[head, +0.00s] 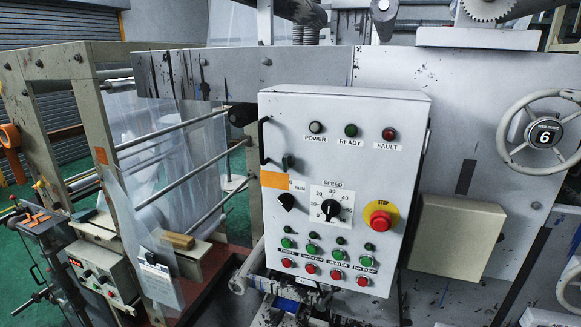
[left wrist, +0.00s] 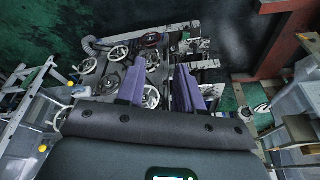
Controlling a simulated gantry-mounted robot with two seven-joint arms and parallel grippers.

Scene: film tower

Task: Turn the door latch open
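The light grey control cabinet door (head: 390,115) faces me in the head view. A small dark latch (head: 287,162) sits near its left edge, beside a black pull handle (head: 264,140). The latch looks roughly upright; the door looks shut. My left gripper (left wrist: 160,92) shows only in the left wrist view, its two purple fingers apart with nothing between them. The latch cannot be made out in that view. My right gripper is in neither view.
The door carries lamps, a speed dial (head: 332,207), a red stop button (head: 380,220) and several push buttons. A handwheel (head: 543,132) and a beige box (head: 456,237) stand to the right. A metal frame (head: 100,140) with clear film stands to the left.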

